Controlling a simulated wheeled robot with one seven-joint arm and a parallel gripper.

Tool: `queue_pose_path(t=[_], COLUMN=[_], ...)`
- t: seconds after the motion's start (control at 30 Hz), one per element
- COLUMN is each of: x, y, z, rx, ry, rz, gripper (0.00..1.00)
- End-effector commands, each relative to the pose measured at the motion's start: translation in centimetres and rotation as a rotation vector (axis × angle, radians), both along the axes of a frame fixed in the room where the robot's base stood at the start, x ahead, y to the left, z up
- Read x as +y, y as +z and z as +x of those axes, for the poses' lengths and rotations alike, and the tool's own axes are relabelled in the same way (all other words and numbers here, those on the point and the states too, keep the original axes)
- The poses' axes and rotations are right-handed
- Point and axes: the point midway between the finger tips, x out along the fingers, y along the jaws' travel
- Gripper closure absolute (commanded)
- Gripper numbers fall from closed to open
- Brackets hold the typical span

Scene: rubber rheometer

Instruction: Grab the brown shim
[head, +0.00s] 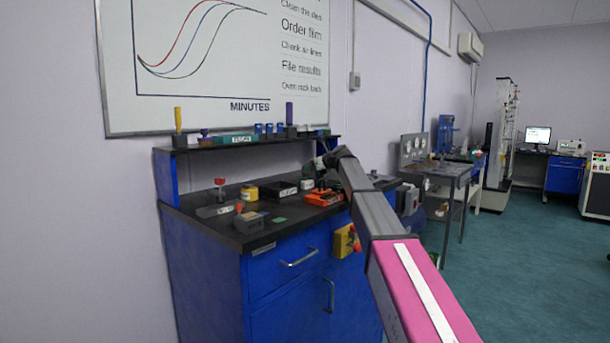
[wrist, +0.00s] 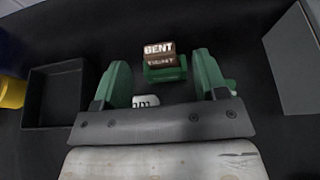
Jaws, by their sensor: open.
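In the wrist view, a small brown block (wrist: 159,57) with white lettering that reads "BENT" sits on a green piece (wrist: 165,73); it looks like the brown shim. My gripper (wrist: 161,66) has its two green fingers apart, one on each side of the block in the picture, with gaps to both. I cannot tell how far the block is beyond the fingertips. A white label (wrist: 146,101) shows partly behind the gripper's base. In the head view my gripper (head: 323,164) is over the back right of the bench, and the brown block cannot be made out there.
A black open box (wrist: 62,95) and a yellow object (wrist: 11,91) lie left in the wrist view; a grey panel (wrist: 292,62) is at right. On the dark bench (head: 225,237) stand an orange-red tray (head: 323,199), a yellow can (head: 249,192) and a grey block (head: 248,223). A shelf (head: 215,146) runs behind.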

Motion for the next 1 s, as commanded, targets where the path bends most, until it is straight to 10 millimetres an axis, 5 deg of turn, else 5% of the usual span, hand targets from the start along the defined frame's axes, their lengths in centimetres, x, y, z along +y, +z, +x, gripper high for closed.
queue_pose_path(t=[0.53, 0.8, 0.97, 1.0], x=[4.2, 4.4, 4.4, 4.4], y=[-1.9, -2.1, -2.1, -2.1], z=[3.4, 3.4, 3.4, 3.4], rx=[0.001, 0.000, 0.000, 0.000], ry=[0.001, 0.000, 0.000, 0.000], rz=[-0.001, 0.000, 0.000, 0.000], gripper=[0.34, 0.34, 0.86, 0.88])
